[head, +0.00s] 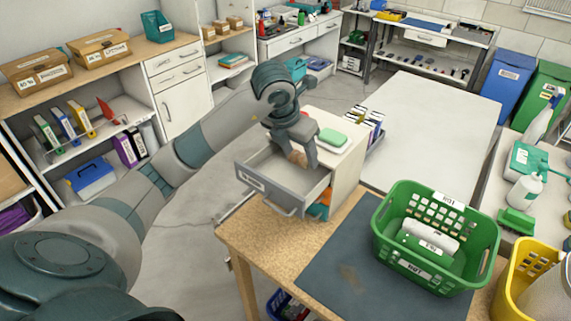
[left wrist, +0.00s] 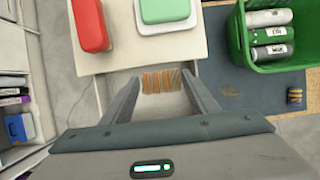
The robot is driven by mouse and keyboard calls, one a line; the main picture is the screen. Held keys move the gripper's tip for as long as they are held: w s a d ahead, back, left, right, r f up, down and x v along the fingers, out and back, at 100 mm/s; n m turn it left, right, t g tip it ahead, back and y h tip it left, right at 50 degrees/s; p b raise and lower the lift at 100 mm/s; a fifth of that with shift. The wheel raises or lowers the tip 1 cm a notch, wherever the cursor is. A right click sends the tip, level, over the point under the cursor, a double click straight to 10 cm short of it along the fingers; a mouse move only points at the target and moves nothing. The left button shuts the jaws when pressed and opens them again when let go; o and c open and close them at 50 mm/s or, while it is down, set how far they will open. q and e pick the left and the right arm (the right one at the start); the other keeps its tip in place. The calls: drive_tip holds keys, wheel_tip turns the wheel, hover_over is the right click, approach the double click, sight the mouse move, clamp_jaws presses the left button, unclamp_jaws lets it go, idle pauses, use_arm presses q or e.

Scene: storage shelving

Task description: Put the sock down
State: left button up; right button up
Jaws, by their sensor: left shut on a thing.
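My left gripper (head: 298,160) is shut on a striped orange-brown sock (head: 295,157). In the left wrist view the sock (left wrist: 160,81) spans the gap between the two fingertips (left wrist: 160,80). The gripper points down at the pulled-out grey drawer (head: 253,183) of a small white cabinet (head: 346,171). The sock shows over or inside the drawer; I cannot tell whether it touches the bottom. My right gripper is in neither view.
A green-lidded box (head: 332,139) stands on the cabinet, and a red-lidded box (left wrist: 90,24) beside it. A small striped thing (left wrist: 296,97) lies near the basket.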

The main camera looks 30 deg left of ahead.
sight(288, 157)
use_arm(q)
drive_tip(key=a+f, duration=0.1)
drive_tip(key=s+a+p, duration=0.1)
drive_tip(key=a, duration=0.1)
drive_tip(key=shift+f, duration=0.35)
drive_tip(key=shift+s+a+f, duration=0.1)
drive_tip(key=shift+a+f, duration=0.05)
drive_tip(key=shift+f, duration=0.05)
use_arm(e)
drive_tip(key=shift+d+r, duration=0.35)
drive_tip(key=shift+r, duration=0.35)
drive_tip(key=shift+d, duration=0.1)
use_arm(q)
drive_tip(key=shift+f, duration=0.1)
